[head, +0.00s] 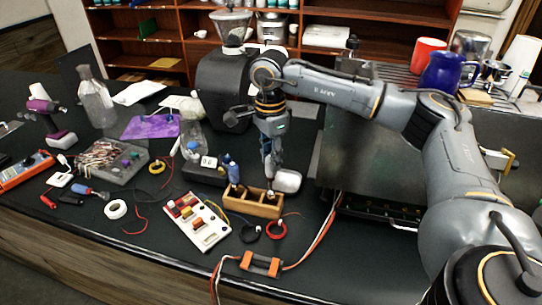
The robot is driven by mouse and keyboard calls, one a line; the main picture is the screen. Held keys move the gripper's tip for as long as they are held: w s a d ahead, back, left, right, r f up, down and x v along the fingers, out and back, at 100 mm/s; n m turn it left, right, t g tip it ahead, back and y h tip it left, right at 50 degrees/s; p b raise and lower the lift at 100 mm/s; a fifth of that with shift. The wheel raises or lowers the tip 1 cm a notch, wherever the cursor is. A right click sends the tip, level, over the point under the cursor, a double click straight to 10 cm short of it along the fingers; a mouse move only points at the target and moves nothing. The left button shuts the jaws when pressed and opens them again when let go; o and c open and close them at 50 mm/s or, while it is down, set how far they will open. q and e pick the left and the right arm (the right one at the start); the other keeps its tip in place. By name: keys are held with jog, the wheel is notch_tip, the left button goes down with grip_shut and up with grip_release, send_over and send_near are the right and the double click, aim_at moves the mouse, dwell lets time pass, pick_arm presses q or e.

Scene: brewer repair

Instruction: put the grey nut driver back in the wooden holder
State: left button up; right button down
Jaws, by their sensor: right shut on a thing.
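The wooden holder (262,209) is a small tan block near the middle of the dark counter. My right gripper (270,172) points down over the right part of the holder and is shut on the grey nut driver. The fingers hide most of the nut driver, and it is too small to tell whether its tip is inside a slot or just above it. My left gripper is not in view.
A white rounded object (287,181) is close behind the holder, right of my gripper. A white board with coloured blocks (197,222) lies left of it. Black and red tape rolls (277,230) lie in front. A grey parts tray (108,163) is farther left.

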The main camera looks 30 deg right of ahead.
jog(key=shift+f+b, duration=1.65)
jog(key=shift+f, duration=0.75)
jog(key=c, duration=0.6)
grip_release()
jog(key=shift+r+p, duration=2.25)
jog(key=shift+r, duration=1.3)
jog(key=shift+f, duration=0.1)
